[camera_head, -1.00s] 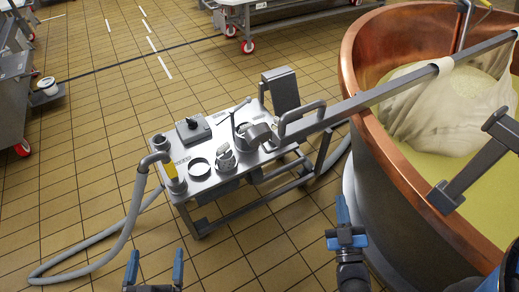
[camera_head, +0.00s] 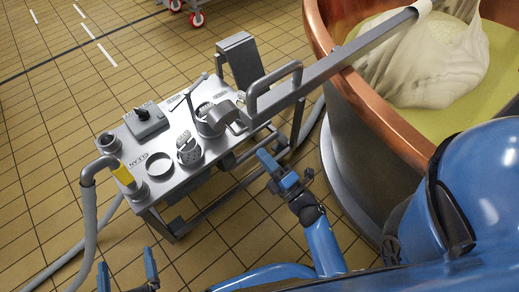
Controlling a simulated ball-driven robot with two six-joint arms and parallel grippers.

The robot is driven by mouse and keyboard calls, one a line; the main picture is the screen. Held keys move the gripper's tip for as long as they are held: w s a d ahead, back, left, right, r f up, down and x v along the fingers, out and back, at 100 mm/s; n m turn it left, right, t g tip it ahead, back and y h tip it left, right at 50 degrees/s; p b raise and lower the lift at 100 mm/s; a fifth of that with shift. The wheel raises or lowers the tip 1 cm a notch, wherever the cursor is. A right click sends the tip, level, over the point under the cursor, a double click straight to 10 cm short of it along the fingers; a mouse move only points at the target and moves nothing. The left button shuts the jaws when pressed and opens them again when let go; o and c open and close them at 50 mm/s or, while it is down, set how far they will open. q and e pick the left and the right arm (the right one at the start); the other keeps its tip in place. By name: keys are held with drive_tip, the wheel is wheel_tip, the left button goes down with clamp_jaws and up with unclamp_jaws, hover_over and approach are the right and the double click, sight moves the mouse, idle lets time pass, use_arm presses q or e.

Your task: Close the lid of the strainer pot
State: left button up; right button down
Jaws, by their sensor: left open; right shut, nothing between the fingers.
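A grey metal pot (camera_head: 205,128) stands on the steel table, with a tilted, open round lid (camera_head: 224,113) at its right side; I take it for the strainer pot. Next to it is a short cylinder with a slotted top (camera_head: 189,152). My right gripper (camera_head: 267,161) is shut and empty, right of and nearer than the pot, just off the table's right edge and apart from the lid. My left gripper (camera_head: 127,275) is open and empty at the bottom left, in front of the table.
The steel table (camera_head: 137,165) also carries a dark ring opening (camera_head: 159,166), a control box (camera_head: 146,121) and a hose (camera_head: 89,205). A long metal beam (camera_head: 335,60) passes behind my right gripper to the copper vat (camera_head: 392,135).

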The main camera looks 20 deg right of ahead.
sight(231, 117)
drive_tip(key=b+x, duration=0.1)
drive_tip(key=x, duration=1.1)
drive_tip(key=shift+w+r, duration=0.15)
drive_tip(key=shift+w, duration=0.05)
